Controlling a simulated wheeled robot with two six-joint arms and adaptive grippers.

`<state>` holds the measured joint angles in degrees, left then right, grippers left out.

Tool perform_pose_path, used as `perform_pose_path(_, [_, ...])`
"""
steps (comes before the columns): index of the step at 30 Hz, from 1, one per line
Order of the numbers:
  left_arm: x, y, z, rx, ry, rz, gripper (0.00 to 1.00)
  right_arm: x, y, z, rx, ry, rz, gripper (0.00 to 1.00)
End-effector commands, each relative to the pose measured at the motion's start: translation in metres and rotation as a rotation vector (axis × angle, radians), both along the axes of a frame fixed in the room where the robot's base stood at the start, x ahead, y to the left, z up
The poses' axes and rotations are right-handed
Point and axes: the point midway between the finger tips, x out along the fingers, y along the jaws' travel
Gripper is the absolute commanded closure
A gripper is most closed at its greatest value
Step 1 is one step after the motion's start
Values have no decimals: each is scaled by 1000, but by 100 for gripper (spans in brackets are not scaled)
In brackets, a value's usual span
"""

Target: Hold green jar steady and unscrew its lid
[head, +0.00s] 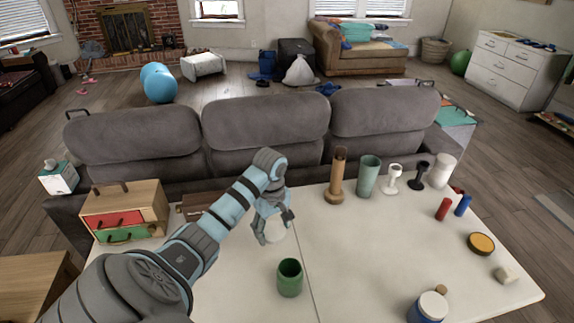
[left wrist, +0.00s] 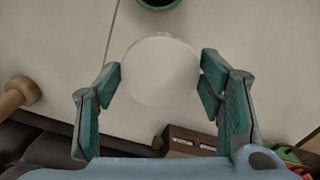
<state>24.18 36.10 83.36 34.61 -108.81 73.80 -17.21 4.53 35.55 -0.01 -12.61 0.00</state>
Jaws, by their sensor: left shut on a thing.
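The green jar (head: 290,280) stands upright on the white table, left of centre. Its top is open and its inside looks dark. In the left wrist view only part of the jar's dark green rim (left wrist: 158,4) shows at the top edge. My left gripper (head: 274,226) is behind the jar, apart from it, and shut on a round white lid (head: 275,234). The left wrist view shows this lid (left wrist: 160,72) between both fingers of the gripper (left wrist: 160,78). My right gripper is not in view.
A blue jar with a white lid (head: 433,304) stands at the front right. Tall vessels, including a wooden one (head: 338,178), line the back edge. A wooden drawer box (head: 125,212) is at the left. The table's middle right is clear. A grey sofa (head: 265,125) stands behind.

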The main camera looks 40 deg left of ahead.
Motion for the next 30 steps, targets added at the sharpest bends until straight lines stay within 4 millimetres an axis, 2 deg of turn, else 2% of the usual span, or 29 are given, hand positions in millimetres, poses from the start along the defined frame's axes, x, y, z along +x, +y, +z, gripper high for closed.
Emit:
perform_pose_path(1, [-1,-1,-25,-4,4,1,71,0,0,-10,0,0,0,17])
perform_pose_path(3, [-1,-1,-55,-3,5,2,71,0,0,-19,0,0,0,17])
perform_pose_path(6, [0,-1,-92,-3,4,2,71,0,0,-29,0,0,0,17])
perform_pose_path(9, [0,-1,-117,-1,1,1,71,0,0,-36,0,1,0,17])
perform_pose_path(13, [1,-1,-134,-1,1,1,71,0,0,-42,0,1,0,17])
perform_pose_path(18, [1,-1,-167,-1,1,0,71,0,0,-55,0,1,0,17])
perform_pose_path(29, [1,-1,-170,1,0,-1,71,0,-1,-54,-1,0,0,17])
perform_pose_path(30, [1,-1,-170,1,-1,-1,31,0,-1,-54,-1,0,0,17])
